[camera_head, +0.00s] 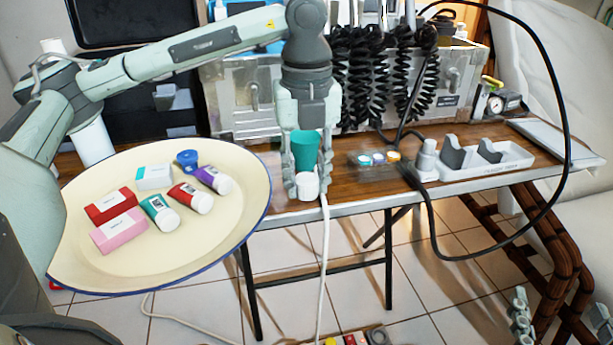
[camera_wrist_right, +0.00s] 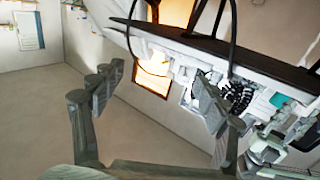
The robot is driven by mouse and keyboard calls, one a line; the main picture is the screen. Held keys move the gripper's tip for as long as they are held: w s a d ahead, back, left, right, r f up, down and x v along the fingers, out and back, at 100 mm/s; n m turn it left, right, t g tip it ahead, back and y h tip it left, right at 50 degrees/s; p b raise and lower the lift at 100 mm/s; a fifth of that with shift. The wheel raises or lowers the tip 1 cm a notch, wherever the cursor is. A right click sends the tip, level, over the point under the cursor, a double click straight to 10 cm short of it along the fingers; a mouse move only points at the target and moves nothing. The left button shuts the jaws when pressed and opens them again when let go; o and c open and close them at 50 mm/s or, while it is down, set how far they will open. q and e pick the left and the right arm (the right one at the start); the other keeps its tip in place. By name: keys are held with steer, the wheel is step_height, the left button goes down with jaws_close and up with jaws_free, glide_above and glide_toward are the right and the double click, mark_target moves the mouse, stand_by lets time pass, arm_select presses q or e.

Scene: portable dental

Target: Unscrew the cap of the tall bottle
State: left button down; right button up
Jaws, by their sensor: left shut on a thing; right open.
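My left gripper (camera_head: 308,178) points down at the front edge of the wooden table and is shut on a teal, cup-shaped piece (camera_head: 305,148). A round white piece (camera_head: 308,187) shows just below the teal one, between the fingertips. I cannot tell whether these two are the tall bottle and its cap. A teal spot shows small at the right of the right wrist view (camera_wrist_right: 279,100). My right gripper (camera_wrist_right: 158,90) is open and empty, away from the table; its fingers show at the bottom right of the head view (camera_head: 560,318).
A cream tray (camera_head: 240,215) with several tubes and boxes is at the left. Small coloured jars (camera_head: 378,158) and a white holder (camera_head: 500,163) stand on the table (camera_head: 345,188) to the right. Black coiled hoses hang behind. A black cable loops at the right.

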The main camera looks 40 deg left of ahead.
mark_target(307, 178)
arm_select(q)
steer(key=shift+f, duration=0.1)
steer(key=c, duration=1.1)
jaws_free()
steer(key=shift+c, duration=0.2)
arm_select(e)
steer(key=shift+a+r, duration=0.25)
steer(key=shift+r, duration=0.2)
arm_select(q)
step_height(307, 178, up, 8)
steer(key=shift+r+p, duration=0.2)
steer(key=shift+p, duration=0.55)
step_height(307, 178, up, 4)
steer(key=shift+f+p, duration=0.1)
steer(key=shift+p, duration=0.7)
arm_select(e)
steer(key=s+d+f+g+h, duration=0.2)
steer(key=d+f+g, duration=0.1)
steer(key=d+f, duration=0.2)
steer(key=s+d+f+m+g+h, duration=0.1)
steer(key=d+f+g, duration=0.3)
steer(key=f, duration=0.4)
steer(key=shift+s+d+f+h, duration=0.3)
steer(key=shift+s+d+h, duration=0.05)
steer(key=shift+s+h, duration=0.5)
